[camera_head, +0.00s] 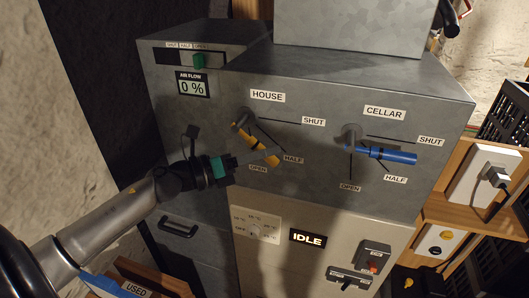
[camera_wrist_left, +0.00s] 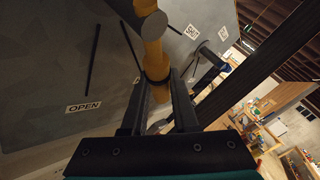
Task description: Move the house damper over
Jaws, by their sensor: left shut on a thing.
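The house damper is a yellow lever (camera_head: 256,141) on a round pivot, on the grey cabinet front under the HOUSE label. It points down and right, near the HALF mark and between the HALF and OPEN labels. My left gripper (camera_head: 262,157) is at the lever's lower part. In the left wrist view the yellow lever (camera_wrist_left: 154,52) runs down between the two dark fingers (camera_wrist_left: 158,105), which are shut on it. The lever's far end is partly hidden by the fingers. My right gripper is not seen.
The blue cellar lever (camera_head: 386,155) stands to the right, pointing right, between SHUT and HALF. The air flow display (camera_head: 193,87) reads 0 %, below a green slider (camera_head: 198,62). A sign (camera_head: 307,238) reads IDLE. Wooden shelving (camera_head: 462,205) stands at the right.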

